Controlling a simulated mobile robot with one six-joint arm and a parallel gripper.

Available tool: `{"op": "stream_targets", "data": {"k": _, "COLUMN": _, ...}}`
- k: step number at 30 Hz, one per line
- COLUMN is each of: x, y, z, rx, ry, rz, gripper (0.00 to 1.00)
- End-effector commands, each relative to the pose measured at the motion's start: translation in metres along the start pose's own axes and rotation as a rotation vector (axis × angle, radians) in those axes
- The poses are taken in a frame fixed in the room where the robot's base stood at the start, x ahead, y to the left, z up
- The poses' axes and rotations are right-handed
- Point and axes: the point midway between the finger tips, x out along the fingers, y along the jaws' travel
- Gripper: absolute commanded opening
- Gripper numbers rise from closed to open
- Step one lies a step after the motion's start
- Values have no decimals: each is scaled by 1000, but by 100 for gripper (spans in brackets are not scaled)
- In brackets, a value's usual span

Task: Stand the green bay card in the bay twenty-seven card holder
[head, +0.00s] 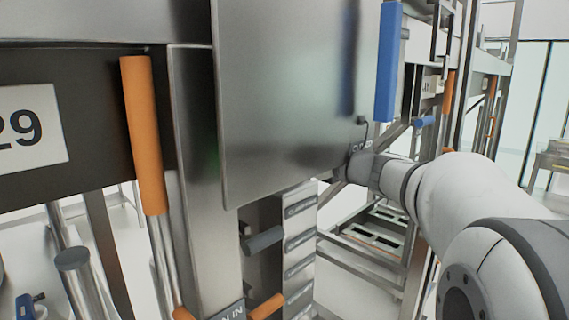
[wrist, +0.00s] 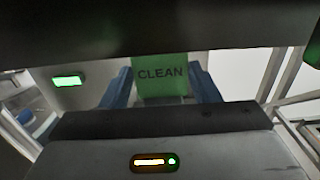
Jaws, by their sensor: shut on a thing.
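The green bay card (wrist: 160,76), marked CLEAN, shows in the wrist view between the two blue fingers of my gripper (wrist: 160,92). My gripper is shut on it. The card's upper edge is cut off by a dark bar across the top of the picture. In the head view my arm reaches in from the right and its end passes behind a large steel panel, so gripper and card are mostly hidden there. I cannot make out the bay twenty-seven card holder in either view.
The steel panel (head: 290,95) fills the middle of the head view. A sign ending in 29 (head: 28,128) is at left, beside an orange grip (head: 143,135). A blue bar (head: 388,62) hangs right of the panel. A small lit green display (wrist: 68,81) shows in the wrist view.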

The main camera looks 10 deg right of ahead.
Motion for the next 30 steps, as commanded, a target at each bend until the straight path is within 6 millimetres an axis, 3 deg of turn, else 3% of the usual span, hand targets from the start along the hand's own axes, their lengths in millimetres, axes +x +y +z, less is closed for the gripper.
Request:
{"op": "stream_targets", "data": {"k": 2, "x": 4, "y": -3, "z": 0, "rx": 2, "ry": 1, "rz": 0, "gripper": 28}}
{"op": "stream_targets", "data": {"k": 4, "x": 3, "y": -2, "z": -18, "rx": 2, "ry": 1, "rz": 0, "gripper": 28}}
{"op": "stream_targets", "data": {"k": 8, "x": 4, "y": 0, "z": -36, "rx": 0, "ry": 0, "rz": 6, "gripper": 28}}
{"op": "stream_targets", "data": {"k": 21, "x": 6, "y": 3, "z": -40, "rx": 0, "ry": 0, "rz": 12, "gripper": 28}}
{"op": "stream_targets", "data": {"k": 22, "x": 6, "y": 3, "z": -40, "rx": 0, "ry": 0, "rz": 12, "gripper": 56}}
{"op": "stream_targets", "data": {"k": 30, "x": 6, "y": 3, "z": -39, "rx": 0, "ry": 0, "rz": 13, "gripper": 77}}
